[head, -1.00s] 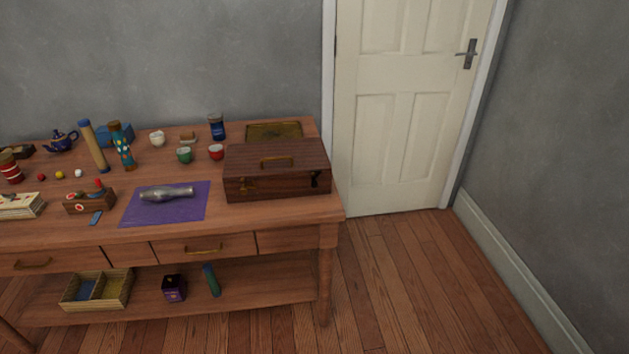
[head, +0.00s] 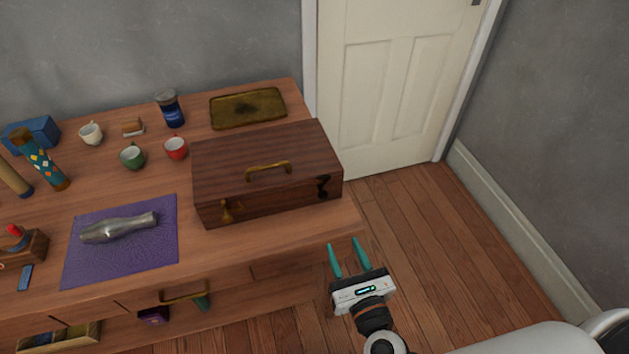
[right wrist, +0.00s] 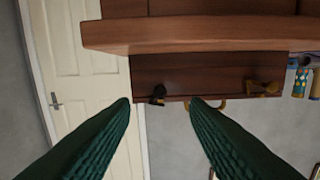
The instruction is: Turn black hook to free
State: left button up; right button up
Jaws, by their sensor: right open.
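The black hook (head: 323,186) is on the front of the brown wooden case (head: 240,160), near its right end. In the right wrist view, the black hook (right wrist: 158,95) appears between my two fingertips in the picture, beyond them. A brass latch (head: 227,210) is on the case front near its left end, and a brass handle (head: 268,170) is on the lid. The lid looks closed. My right gripper (head: 342,244) is open and empty, in front of and below the case's right end, apart from the hook. My left gripper is not in view.
The case stands near the right end of the wooden table (head: 200,265). A purple mat (head: 155,240) with a metal vase (head: 118,228) lies left of it. A brass tray (head: 248,108) and a red cup (head: 176,147) are behind. Open floor (head: 420,230) is to the right.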

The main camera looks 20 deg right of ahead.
jog(key=r, duration=0.1)
jog(key=p, duration=0.1)
send_near(324, 197)
jog(key=w, duration=0.4)
jog(key=w+p, duration=0.1)
jog(key=w, duration=0.2)
jog(key=shift+w+a+f, duration=0.1)
jog(key=shift+a+f, duration=0.05)
jog(key=shift+w, duration=0.5)
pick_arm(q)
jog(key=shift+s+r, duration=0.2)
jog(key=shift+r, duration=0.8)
pick_arm(e)
grip_shut()
